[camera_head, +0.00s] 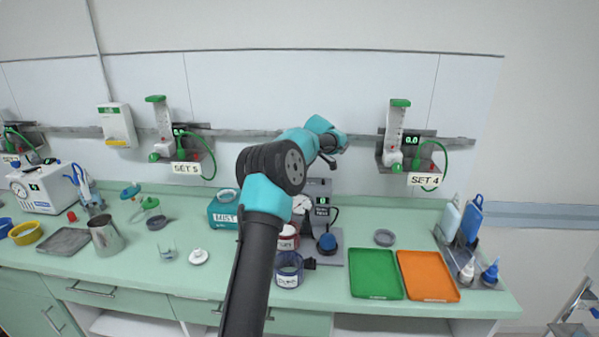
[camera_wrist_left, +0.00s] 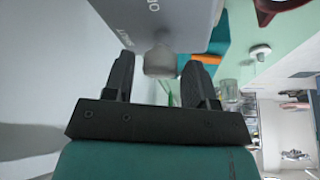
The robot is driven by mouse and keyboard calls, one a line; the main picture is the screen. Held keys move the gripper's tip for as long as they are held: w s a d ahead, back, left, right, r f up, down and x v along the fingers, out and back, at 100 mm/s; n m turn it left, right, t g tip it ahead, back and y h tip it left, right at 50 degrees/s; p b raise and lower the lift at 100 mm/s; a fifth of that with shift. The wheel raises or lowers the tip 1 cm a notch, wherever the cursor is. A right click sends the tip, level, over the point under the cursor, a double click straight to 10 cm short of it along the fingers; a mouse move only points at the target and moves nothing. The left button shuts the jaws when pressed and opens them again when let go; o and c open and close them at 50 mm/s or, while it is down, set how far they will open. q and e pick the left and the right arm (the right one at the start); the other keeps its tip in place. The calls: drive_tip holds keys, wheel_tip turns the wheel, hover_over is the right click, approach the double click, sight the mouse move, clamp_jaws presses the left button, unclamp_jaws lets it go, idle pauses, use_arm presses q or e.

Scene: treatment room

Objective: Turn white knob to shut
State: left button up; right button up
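A pale, whitish-grey knob (camera_wrist_left: 160,62) sticks out from a grey box (camera_wrist_left: 172,20) with partly legible lettering in the left wrist view. My left gripper (camera_wrist_left: 158,68) is open, with one dark finger on each side of the knob and a visible gap to each. In the head view, my left arm reaches up over the bench, and the gripper (camera_head: 334,156) is near the wall, above a grey device (camera_head: 319,187) with a gauge and display. The knob cannot be made out there. My right gripper is in neither view.
Below the device are a blue knob (camera_head: 327,242) and a labelled jar (camera_head: 289,272). A green tray (camera_head: 375,274) and an orange tray (camera_head: 428,276) lie to the right. Flowmeters (camera_head: 394,135) hang on the wall rail. A teal box (camera_head: 222,211) stands left of the arm.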

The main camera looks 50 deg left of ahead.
use_arm(q)
drive_tip(key=shift+o, duration=0.4)
drive_tip(key=shift+r, duration=0.1)
drive_tip(key=v, duration=1.7)
drive_tip(key=shift+d+r, duration=0.1)
drive_tip(key=shift+d, duration=0.05)
